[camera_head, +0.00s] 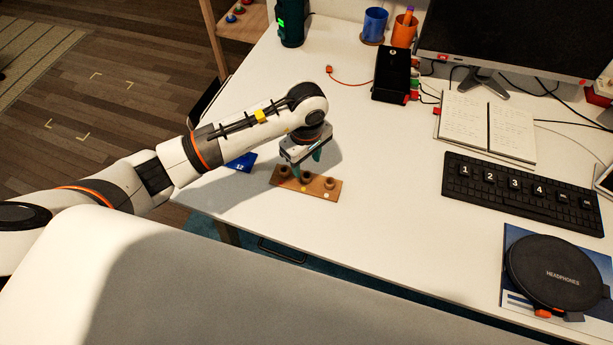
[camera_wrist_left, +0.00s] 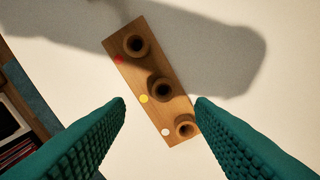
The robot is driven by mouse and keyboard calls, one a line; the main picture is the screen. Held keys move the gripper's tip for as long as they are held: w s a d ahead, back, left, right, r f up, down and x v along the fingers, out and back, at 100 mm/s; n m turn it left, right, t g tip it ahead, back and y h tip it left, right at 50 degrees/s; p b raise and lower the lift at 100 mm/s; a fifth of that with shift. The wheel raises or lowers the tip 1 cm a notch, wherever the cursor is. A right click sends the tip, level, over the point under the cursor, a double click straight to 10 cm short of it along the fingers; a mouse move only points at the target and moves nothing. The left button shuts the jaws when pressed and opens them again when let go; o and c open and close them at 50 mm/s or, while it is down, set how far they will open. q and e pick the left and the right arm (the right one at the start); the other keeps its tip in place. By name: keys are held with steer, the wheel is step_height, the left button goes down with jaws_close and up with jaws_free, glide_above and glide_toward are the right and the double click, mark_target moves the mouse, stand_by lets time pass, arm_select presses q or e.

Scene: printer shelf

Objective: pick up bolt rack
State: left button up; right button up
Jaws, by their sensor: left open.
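The bolt rack (camera_head: 318,193) is a brown wooden board with three round holders and a coloured dot beside each. It lies flat on the white table. In the left wrist view the rack (camera_wrist_left: 148,68) runs diagonally, with red, yellow and white dots along its edge. My left gripper (camera_head: 307,166) is above the rack, hiding part of it in the head view. Its teal fingers (camera_wrist_left: 160,105) are apart, one on each side of the rack's lower part in the wrist view, with nothing held. My right gripper is not in view.
A blue card (camera_head: 242,162) lies left of the rack, near the table's edge. A black keyboard (camera_head: 520,192), an open notebook (camera_head: 487,127) and a headphones case (camera_head: 556,272) are to the right. A black box (camera_head: 391,75) stands behind. The table right of the rack is clear.

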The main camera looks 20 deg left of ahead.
mark_target(309, 174)
arm_select(q)
steer(key=shift+f, duration=0.65)
steer(key=f, duration=0.1)
steer(key=f+p, duration=0.1)
steer(key=f, duration=0.2)
steer(key=shift+d+f+p, duration=0.2)
steer(key=shift+d+p, duration=0.05)
steer(key=shift+p, duration=0.05)
steer(key=shift+w+f, duration=0.1)
steer(key=shift+f, duration=0.2)
jaws_close()
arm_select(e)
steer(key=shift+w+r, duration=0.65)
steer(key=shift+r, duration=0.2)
